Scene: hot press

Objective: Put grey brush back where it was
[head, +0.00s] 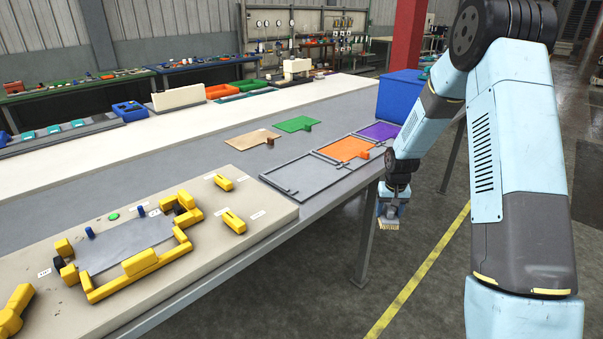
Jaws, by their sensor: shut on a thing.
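My gripper (389,209) hangs pointing down, just off the front edge of the table, right of the empty grey tray. It is shut on the grey brush (389,224). The brush's pale tan bristles face down, over the floor. Its upper part is mostly hidden by the gripper and small in view. No marked spot for the brush can be made out.
The grey table (215,167) carries a grey framed tray (306,177), an orange plate (345,149), a purple plate (379,131), a green plate (297,123) and a tan plate (252,140). A blue bin (402,94) stands behind. The yellow-fitted press (125,257) is left.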

